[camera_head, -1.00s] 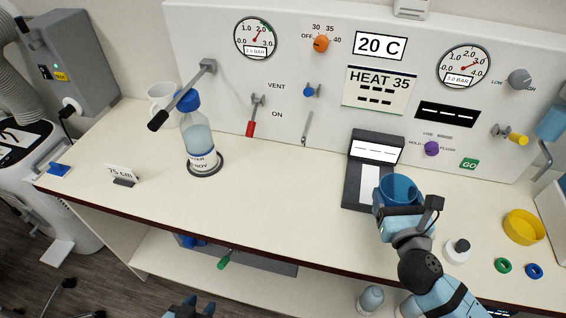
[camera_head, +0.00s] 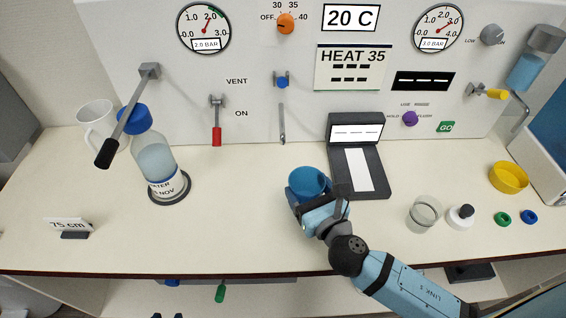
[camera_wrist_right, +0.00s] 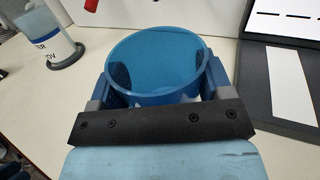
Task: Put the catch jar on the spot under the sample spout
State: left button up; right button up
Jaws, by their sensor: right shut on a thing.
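A blue see-through open jar (camera_head: 309,183), the likely catch jar, is in my right gripper (camera_head: 318,203). The fingers are shut on its two sides. The jar is upright over the counter, left of the dark scale; I cannot tell whether its base touches. In the right wrist view the jar (camera_wrist_right: 157,65) sits between both fingers. A yellow-handled tap (camera_head: 489,93) is on the panel at right, with a grey bent pipe (camera_head: 521,112) beside it. The target spot is not clearly identifiable.
The dark scale (camera_head: 374,182) with a white strip is right of the jar. A clear glass jar (camera_head: 423,215), a small black-capped bottle (camera_head: 461,217) and a yellow dish (camera_head: 508,177) stand further right. A water bottle (camera_head: 157,165) stands left beneath a lever. Front-middle counter is clear.

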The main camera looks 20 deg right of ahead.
jog(key=w+f, duration=0.1)
jog(key=w, duration=0.3)
jog(key=w+a+f, duration=0.1)
jog(key=w, duration=0.3)
jog(key=w+f, duration=0.1)
jog(key=w, duration=0.3)
jog(key=shift+w+a+f, duration=0.1)
jog(key=shift+a+f, duration=0.05)
jog(key=shift+a, duration=0.05)
pick_arm(q)
jog(key=shift+r, duration=0.15)
pick_arm(e)
jog(key=shift+f, duration=0.1)
jog(key=shift+f, duration=0.2)
jog(key=o, duration=1.1)
jog(key=shift+c, duration=0.2)
pick_arm(q)
jog(key=shift+w, duration=0.1)
jog(key=shift+r, duration=0.1)
pick_arm(e)
jog(key=shift+r, duration=0.1)
